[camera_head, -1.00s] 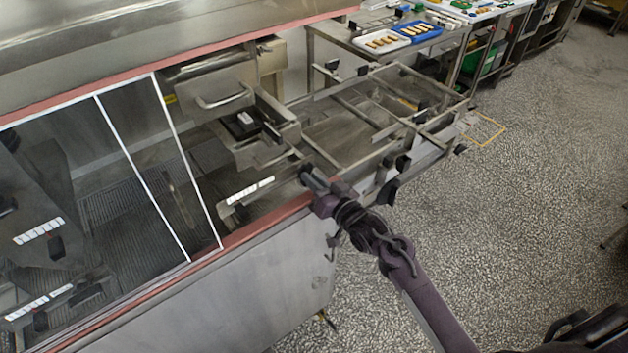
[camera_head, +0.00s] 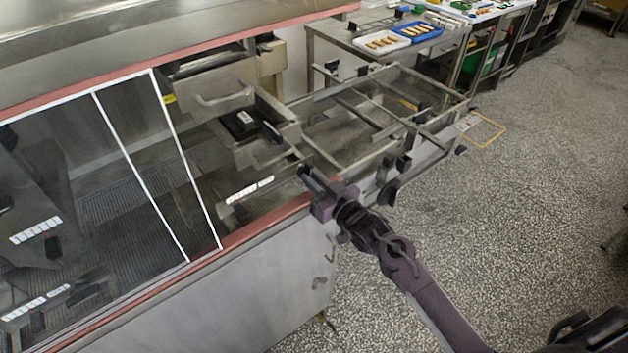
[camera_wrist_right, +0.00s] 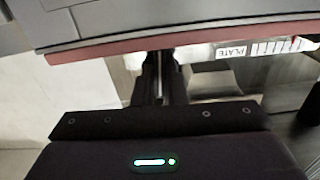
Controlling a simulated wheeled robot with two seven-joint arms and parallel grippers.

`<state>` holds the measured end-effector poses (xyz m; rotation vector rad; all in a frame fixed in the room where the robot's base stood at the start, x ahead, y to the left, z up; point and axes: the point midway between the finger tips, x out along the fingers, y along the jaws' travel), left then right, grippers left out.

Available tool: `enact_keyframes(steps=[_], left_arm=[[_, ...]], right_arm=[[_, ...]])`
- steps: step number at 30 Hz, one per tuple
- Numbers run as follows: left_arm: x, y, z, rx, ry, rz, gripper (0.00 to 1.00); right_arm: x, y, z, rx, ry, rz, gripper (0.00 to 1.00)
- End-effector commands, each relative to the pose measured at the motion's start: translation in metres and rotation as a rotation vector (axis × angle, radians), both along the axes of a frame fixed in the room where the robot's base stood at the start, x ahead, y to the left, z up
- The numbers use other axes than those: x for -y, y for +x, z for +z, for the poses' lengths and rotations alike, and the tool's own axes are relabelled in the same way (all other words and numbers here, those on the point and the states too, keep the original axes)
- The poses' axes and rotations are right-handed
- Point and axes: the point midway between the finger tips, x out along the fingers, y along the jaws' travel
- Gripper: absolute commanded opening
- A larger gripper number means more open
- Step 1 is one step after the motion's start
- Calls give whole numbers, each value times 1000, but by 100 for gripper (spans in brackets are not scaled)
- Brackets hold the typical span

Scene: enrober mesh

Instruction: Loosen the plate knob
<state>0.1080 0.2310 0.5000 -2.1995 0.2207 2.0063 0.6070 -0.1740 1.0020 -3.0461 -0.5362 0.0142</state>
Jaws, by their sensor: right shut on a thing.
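My right gripper (camera_head: 312,180) reaches in from the lower right to the machine's front edge, just right of a white scale strip (camera_head: 250,189). In the right wrist view its dark fingers (camera_wrist_right: 160,68) are close together, with a thin pale strip between them, and their tips pass behind the red edge. The jaws are shut on the plate knob, which is mostly hidden by the fingers. The label reading PLATE (camera_wrist_right: 236,50), with its scale, lies just right of the fingers in the wrist view. My left gripper is not in view.
The red front rail (camera_head: 262,236) runs close beside the gripper. A metal frame conveyor (camera_head: 352,165) with several black knobs extends to the right. A drawer-like unit with a handle (camera_head: 226,98) stands behind. Trays (camera_head: 382,42) lie on a far table.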

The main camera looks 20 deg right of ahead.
Motion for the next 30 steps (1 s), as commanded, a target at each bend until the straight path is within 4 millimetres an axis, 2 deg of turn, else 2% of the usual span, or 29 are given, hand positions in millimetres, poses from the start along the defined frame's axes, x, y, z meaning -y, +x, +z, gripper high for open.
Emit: enact_keyframes(steps=[22,23,27,30], left_arm=[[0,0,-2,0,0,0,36],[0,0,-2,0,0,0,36],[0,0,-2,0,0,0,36],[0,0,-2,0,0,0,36]], right_arm=[[0,0,1,25,-62,-1,0],[0,0,1,25,-62,-1,14],[0,0,1,23,-62,-1,32],[0,0,1,23,-62,0,33]])
